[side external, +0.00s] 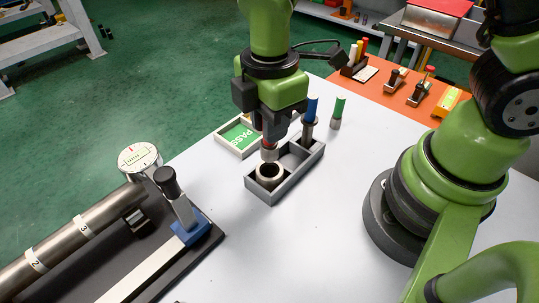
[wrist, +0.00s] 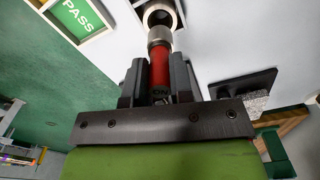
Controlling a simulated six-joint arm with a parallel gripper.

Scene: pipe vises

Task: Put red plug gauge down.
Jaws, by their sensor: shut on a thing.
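My gripper (side external: 270,143) points down over the grey tray and is shut on the red plug gauge (side external: 265,145). In the wrist view the red handle (wrist: 159,75) sits between both fingers (wrist: 158,85), with its metal end (wrist: 159,37) pointing away from me. A metal ring (side external: 269,181) sits in the near compartment of the grey tray (side external: 283,192). The gauge's metal end is just above the ring in the side view. It overlaps the ring's edge (wrist: 177,17) in the wrist view. The fingers hide part of the handle.
The blue plug gauge (side external: 312,107) stands at the tray's far end. The green plug gauge (side external: 339,107) stands on the white table behind it. A PASS tray (side external: 240,137) lies left of the grey tray.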

